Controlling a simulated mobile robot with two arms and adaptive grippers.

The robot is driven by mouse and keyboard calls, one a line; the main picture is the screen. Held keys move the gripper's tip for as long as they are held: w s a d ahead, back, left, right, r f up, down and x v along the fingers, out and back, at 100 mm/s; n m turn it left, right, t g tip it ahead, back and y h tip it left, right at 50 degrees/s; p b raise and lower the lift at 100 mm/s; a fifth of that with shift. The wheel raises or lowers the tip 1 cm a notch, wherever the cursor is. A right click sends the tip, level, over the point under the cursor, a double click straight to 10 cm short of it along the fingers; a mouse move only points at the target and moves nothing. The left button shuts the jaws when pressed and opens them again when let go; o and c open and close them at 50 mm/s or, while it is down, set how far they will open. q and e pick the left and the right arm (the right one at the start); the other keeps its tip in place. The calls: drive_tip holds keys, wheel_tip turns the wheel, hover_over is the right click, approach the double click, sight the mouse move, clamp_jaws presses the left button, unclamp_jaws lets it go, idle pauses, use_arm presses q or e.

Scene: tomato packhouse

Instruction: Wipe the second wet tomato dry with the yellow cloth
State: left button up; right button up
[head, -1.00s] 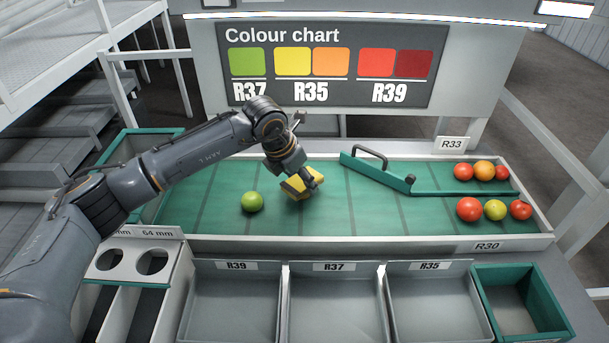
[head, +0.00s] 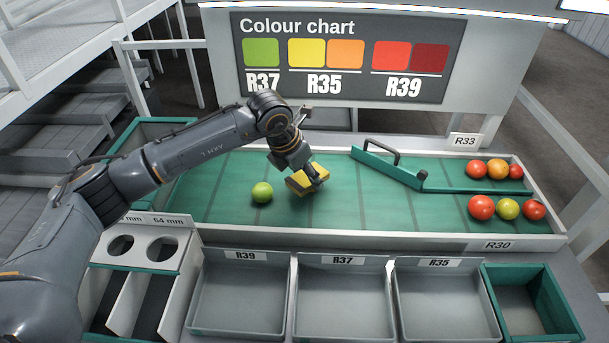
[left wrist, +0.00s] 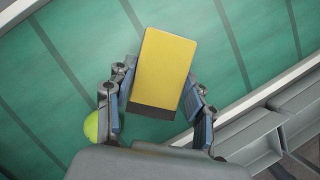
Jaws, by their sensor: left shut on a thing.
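My left gripper (head: 316,176) is shut on the yellow cloth (head: 303,181), a flat block with a dark edge, over the green belt. In the left wrist view the cloth (left wrist: 164,68) sits between the two fingers of the gripper (left wrist: 158,92). A green tomato (head: 262,192) lies on the belt just left of the cloth, apart from it. Its edge also shows in the left wrist view (left wrist: 91,126), beside the left finger. I cannot tell whether it is wet. My right gripper is not in view.
Several red, orange and yellow-green tomatoes sit at the belt's right end, split by a green diverter bar (head: 390,170) with a handle. Grey bins (head: 343,295) and a green crate (head: 535,305) stand along the front. A two-hole sizing gauge (head: 141,232) stands at front left.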

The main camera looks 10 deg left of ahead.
sight(319, 168)
use_arm(q)
drive_tip(key=shift+w+d+b, duration=0.4)
drive_tip(key=shift+w+d, duration=0.2)
drive_tip(key=shift+w, duration=0.25)
drive_tip(key=shift+w+d+b, duration=0.35)
drive_tip(key=shift+w+d, duration=0.2)
drive_tip(key=shift+w, duration=0.25)
drive_tip(key=shift+s+a, duration=0.65)
drive_tip(key=shift+s, duration=0.3)
drive_tip(key=shift+s+a, duration=0.6)
drive_tip(key=shift+s, duration=0.35)
drive_tip(key=shift+w+d, duration=0.1)
drive_tip(key=shift+w, duration=0.05)
drive_tip(key=shift+w+d+b, duration=0.4)
drive_tip(key=shift+w+d, duration=0.2)
drive_tip(key=shift+w, duration=0.3)
drive_tip(key=shift+w+d+b, duration=0.4)
drive_tip(key=shift+w+d, duration=0.15)
drive_tip(key=shift+w, duration=0.3)
drive_tip(key=shift+r+p, duration=1.35)
drive_tip(key=shift+r, duration=1.75)
